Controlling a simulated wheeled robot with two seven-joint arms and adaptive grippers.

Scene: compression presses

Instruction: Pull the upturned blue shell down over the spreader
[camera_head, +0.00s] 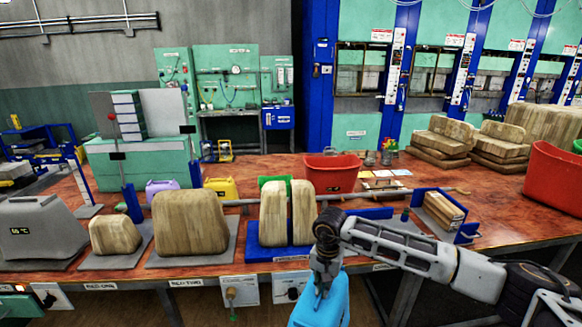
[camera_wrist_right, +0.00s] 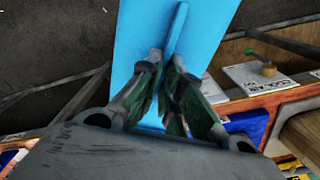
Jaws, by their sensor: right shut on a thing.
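The blue shell (camera_head: 322,304) is light blue and hangs below my right gripper (camera_head: 326,275), in front of the table's near edge. In the right wrist view my right gripper (camera_wrist_right: 172,95) is shut on a thin upright fin of the blue shell (camera_wrist_right: 145,40). The spreader (camera_head: 287,214), which I take to be the two upright wooden halves with a narrow gap on a blue base, stands on the table behind and left of the shell. The shell is apart from it. My left gripper is not in view.
Wooden blocks (camera_head: 190,222) stand on grey plates to the left, beside a grey case (camera_head: 38,228). A blue holder (camera_head: 440,213) with a wooden piece is to the right. Red bins (camera_head: 331,172) and (camera_head: 553,175) stand further back. A long rod lies behind the spreader.

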